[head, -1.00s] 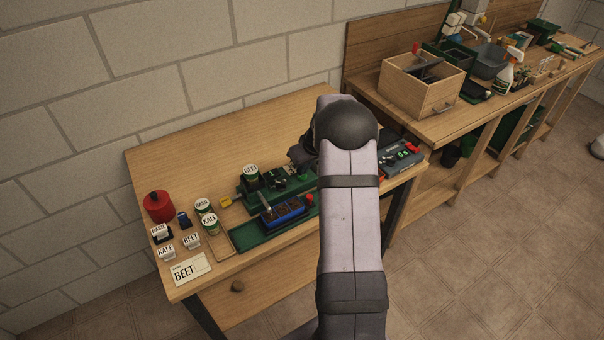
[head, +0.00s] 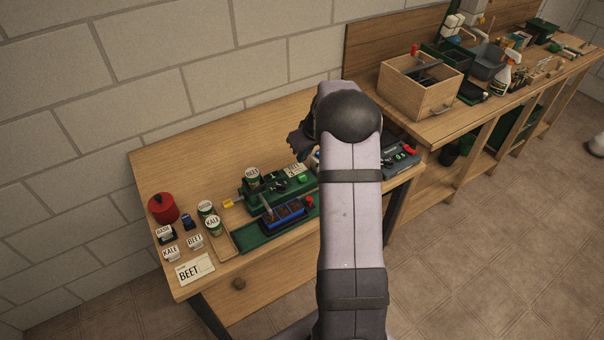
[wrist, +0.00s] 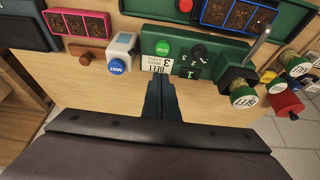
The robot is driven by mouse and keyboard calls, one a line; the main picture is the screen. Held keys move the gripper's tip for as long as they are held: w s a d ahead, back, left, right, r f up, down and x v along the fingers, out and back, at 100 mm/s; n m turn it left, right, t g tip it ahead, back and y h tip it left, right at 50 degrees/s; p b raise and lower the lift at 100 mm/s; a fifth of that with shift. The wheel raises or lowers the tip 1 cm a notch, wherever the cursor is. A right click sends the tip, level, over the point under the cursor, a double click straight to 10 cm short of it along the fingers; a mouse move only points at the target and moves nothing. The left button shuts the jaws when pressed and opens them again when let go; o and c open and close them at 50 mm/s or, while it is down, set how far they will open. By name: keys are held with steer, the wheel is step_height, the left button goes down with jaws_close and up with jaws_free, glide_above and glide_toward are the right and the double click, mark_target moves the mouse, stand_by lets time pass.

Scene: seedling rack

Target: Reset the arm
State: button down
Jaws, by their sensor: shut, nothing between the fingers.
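My gripper (wrist: 162,98) is shut and empty in the wrist view, in the air over the bench. In the head view its dark end (head: 298,145) shows partly, left of my arm; the fingertips are not clear. A green machine (wrist: 205,62) with a green SOW button, a black knob and a display reading 1 lies beyond the fingertips. A white slip reading BEET 3 (wrist: 157,63) is at its edge, close to the fingertips. In the head view the machine (head: 258,197) has a BEET can (head: 252,175) at its left end.
A blue soil tray (head: 289,213) sits on a green strip (head: 255,237) at the front. Cans, labelled blocks, a red pot (head: 163,208) and a BEET card (head: 195,268) stand left. A wooden box (head: 405,98) is on the right bench. The bench's back left is clear.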

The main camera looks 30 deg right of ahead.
steer(key=shift+r, duration=0.25)
stand_by(0.3)
steer(key=s+a+f+m+g, duration=0.1)
steer(key=s+f, duration=0.1)
steer(key=s, duration=0.1)
steer(key=s+a+f+m+g, duration=0.1)
steer(key=s+a+f+m, duration=0.1)
steer(key=s, duration=0.2)
steer(key=s+a+f+m+g+y, duration=0.1)
steer(key=s+f+m, duration=0.1)
steer(key=s, duration=0.1)
steer(key=shift+s+a+f, duration=0.15)
steer(key=shift+a+f, duration=0.05)
steer(key=shift+f, duration=0.2)
steer(key=s+a+r+n+g, duration=0.1)
steer(key=s+a+r+g, duration=0.1)
steer(key=s+a, duration=0.7)
steer(key=s+a+r+n+g, duration=0.1)
steer(key=s+a+r+g, duration=0.3)
steer(key=s, duration=0.8)
steer(key=w+a+r+n+t+h, duration=0.1)
steer(key=w+a+r+n+t, duration=0.2)
steer(key=a, duration=0.4)
step_height(320, 180, down, 45)
steer(key=s+t+b, duration=0.1)
steer(key=b, duration=4.4)
steer(key=shift+a+b, duration=0.15)
steer(key=shift+b, duration=0.25)
